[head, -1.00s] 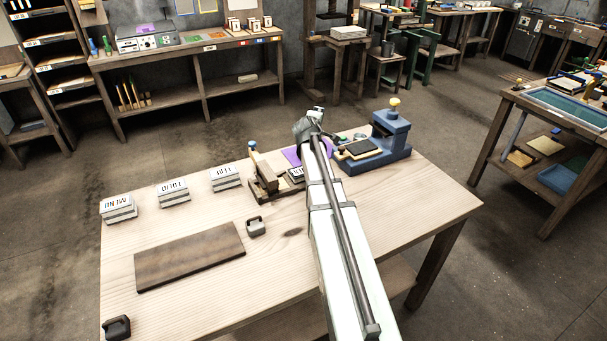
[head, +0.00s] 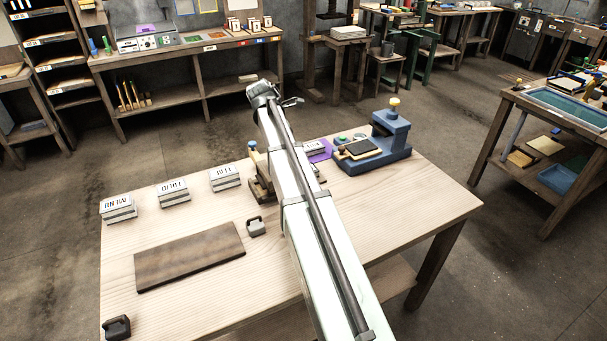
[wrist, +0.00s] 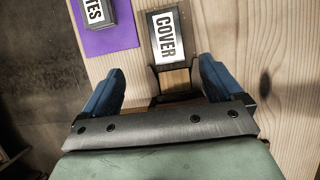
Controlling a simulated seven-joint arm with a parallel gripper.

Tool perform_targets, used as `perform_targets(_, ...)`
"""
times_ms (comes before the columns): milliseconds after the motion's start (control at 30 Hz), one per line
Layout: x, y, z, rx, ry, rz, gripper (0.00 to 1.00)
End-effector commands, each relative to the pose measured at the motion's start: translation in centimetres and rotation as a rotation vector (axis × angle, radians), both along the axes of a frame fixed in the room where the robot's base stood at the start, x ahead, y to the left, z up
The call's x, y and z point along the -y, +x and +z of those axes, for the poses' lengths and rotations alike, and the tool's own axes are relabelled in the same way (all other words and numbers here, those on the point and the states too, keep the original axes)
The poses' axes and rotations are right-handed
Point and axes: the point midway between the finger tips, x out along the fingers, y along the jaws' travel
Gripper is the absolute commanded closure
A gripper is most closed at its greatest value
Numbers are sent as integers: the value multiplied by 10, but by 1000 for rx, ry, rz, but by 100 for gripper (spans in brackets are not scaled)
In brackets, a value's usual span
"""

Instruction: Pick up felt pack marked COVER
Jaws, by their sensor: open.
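The felt pack marked COVER (wrist: 168,37) shows at the top of the wrist view, a dark-edged block with a white label. It lies just beyond the fingertips of my gripper (wrist: 160,84), roughly in line with the gap between them. My gripper has its two blue fingers spread apart, with nothing between them touching both. A brown wooden piece shows below the pack in that gap. In the head view my arm hides the COVER pack, and the fingers cannot be made out there.
A second pack (wrist: 95,12), its label ending in TES, lies on a purple sheet (wrist: 108,40) to the left. In the head view a blue press (head: 375,150) stands right of my arm. Several white labelled packs and a dark board (head: 190,256) lie left.

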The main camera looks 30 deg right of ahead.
Motion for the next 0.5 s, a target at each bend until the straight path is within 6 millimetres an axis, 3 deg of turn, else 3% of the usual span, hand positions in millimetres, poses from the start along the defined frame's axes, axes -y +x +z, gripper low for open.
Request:
perform_targets(167, 0, -4, -5, -38, 11, 14, 6)
perform_targets(500, 22, -4, -57, -38, 10, 13, 6)
